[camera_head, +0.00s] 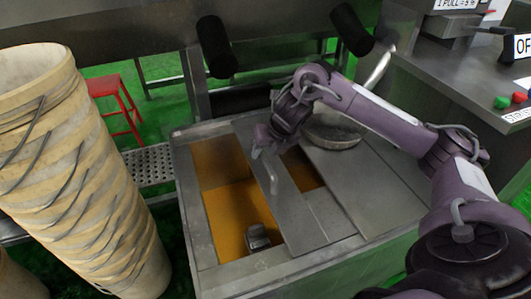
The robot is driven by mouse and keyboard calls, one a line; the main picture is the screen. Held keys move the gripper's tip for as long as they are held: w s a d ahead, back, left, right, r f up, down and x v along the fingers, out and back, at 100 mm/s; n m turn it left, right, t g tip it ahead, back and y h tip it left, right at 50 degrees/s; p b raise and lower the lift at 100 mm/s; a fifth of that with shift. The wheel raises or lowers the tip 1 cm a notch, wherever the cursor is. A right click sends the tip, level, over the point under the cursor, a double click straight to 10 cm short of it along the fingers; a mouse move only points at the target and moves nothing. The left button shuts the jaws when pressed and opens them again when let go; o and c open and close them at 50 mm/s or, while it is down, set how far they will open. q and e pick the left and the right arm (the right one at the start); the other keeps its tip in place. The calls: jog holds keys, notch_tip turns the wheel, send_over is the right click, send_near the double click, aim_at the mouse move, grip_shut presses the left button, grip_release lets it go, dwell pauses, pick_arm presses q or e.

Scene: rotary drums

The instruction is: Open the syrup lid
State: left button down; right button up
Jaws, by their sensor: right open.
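The syrup vat (190,215) is a steel tank in the middle of the view, with orange syrup (228,212) showing. A narrow grey metal lid panel (300,222) lies across it, with syrup visible on its left and in a smaller gap on its right. My right gripper (266,168) comes in from the right and is open over the upper part of this panel, by what looks like its handle. I cannot tell whether the fingers touch it. My left gripper is not in view.
A tall stack of beige buckets (75,180) stands at the left. A flat steel cover (365,185) and a round metal pan (333,132) are right of the lid. A small metal box (257,238) sits in the syrup. A red stool (118,103) stands behind.

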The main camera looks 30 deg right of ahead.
aim_at(296, 162)
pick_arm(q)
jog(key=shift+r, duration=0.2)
pick_arm(e)
jog(key=shift+w+f, duration=0.15)
jog(key=shift+f, duration=0.15)
grip_shut()
